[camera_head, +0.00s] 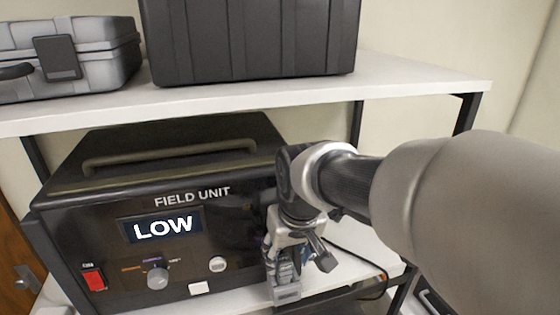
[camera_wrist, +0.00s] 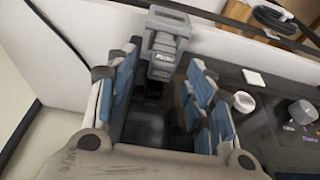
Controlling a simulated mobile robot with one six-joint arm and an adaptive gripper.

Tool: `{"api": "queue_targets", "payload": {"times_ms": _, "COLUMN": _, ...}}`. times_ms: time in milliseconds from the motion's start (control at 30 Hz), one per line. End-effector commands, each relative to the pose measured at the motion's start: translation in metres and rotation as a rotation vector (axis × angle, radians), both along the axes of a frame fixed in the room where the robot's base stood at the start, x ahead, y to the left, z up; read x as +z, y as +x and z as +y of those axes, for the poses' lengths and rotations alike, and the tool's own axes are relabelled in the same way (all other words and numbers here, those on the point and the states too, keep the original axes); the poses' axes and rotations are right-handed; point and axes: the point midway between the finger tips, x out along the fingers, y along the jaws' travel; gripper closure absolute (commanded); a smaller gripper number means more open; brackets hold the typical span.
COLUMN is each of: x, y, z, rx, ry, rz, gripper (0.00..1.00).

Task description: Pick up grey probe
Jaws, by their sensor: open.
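The grey probe (camera_head: 287,291) is a small blocky piece with a label, at the lower right front of the field unit (camera_head: 120,222). It also shows at the top middle of the wrist view (camera_wrist: 164,45). My gripper (camera_head: 287,262) points down at the probe in the head view. In the wrist view, its blue-padded fingers (camera_wrist: 162,72) are apart, with the probe near their tips and roughly between them. I cannot tell whether either finger touches the probe. The gripper hides part of the probe and the unit's right side in the head view.
The unit's screen reads LOW, with a red switch (camera_head: 93,279) and a grey knob (camera_head: 158,277) below. A white shelf (camera_head: 400,82) above carries a grey case (camera_head: 95,60) and a black case (camera_head: 250,40). A dark cable (camera_head: 355,262) runs at right.

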Motion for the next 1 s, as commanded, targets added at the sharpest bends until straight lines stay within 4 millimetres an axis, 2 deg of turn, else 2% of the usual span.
{"api": "queue_targets", "payload": {"times_ms": 33, "x": -0.009, "y": 0.003, "z": 0.003, "rx": 0.001, "ry": -0.002, "rz": 0.007, "gripper": 0.52}}
{"api": "queue_targets", "payload": {"times_ms": 200, "x": -0.03, "y": 0.01, "z": 0.006, "rx": -0.001, "ry": -0.001, "rz": 0.005, "gripper": 0.52}}
{"api": "queue_targets", "payload": {"times_ms": 500, "x": -0.035, "y": 0.013, "z": 0.006, "rx": -0.001, "ry": 0.0, "rz": 0.002, "gripper": 0.52}}
{"api": "queue_targets", "payload": {"times_ms": 1000, "x": -0.034, "y": 0.013, "z": 0.006, "rx": -0.001, "ry": 0.0, "rz": 0.001, "gripper": 0.84}}
